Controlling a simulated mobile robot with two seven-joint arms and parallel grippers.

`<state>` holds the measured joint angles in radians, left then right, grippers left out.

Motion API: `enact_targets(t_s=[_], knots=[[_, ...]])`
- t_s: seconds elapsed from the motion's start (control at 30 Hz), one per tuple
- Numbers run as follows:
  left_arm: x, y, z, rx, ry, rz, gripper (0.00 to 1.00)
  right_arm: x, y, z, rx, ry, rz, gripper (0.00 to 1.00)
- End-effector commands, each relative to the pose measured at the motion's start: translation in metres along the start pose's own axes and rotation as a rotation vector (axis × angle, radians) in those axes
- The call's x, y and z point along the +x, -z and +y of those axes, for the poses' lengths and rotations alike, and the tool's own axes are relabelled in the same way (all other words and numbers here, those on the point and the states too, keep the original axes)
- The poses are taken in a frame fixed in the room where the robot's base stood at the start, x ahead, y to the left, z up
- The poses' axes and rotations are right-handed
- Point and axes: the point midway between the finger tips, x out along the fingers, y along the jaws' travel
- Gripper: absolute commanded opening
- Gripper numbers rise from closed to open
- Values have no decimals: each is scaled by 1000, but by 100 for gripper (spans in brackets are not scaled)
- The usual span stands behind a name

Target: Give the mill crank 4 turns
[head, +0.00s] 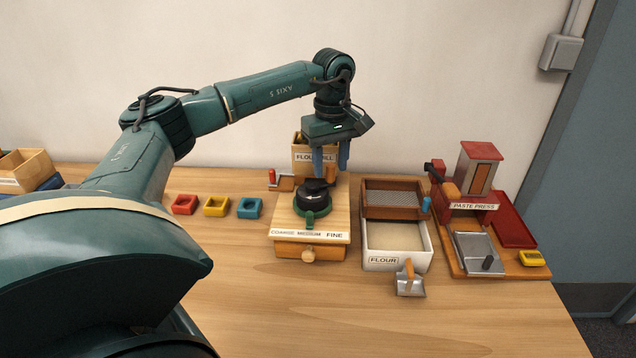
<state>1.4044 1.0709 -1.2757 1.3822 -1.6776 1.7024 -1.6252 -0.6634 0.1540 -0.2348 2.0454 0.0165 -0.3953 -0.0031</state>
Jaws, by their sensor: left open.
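The flour mill (341,222) is a wooden box on the table, with a labelled hopper (299,150), a black round part with a green ring (310,218) on top, and a drawer with a round knob below. A label along its front reads coarse, medium, fine. The crank shows at its left side, with a red handle (272,176) standing upright. My left gripper (331,168) points down in front of the hopper, above the black part and right of the crank. Its blue fingers are apart with nothing visible between them. It partly hides the hopper. My right gripper is out of view.
Red, yellow and blue square pieces (216,211) lie left of the mill. Right of it are a sieve (393,185) over a white flour tray (370,262), a scoop (416,288) and the paste press (485,150). The table front is clear.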

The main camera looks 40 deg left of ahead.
Motion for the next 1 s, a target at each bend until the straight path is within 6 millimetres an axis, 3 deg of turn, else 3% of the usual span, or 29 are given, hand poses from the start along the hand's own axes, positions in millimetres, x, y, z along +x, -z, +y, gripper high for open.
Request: enact_targets(t_s=[1.0], knots=[[19, 0, 0, 0, -1, 1, 42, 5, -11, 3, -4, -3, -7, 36]])
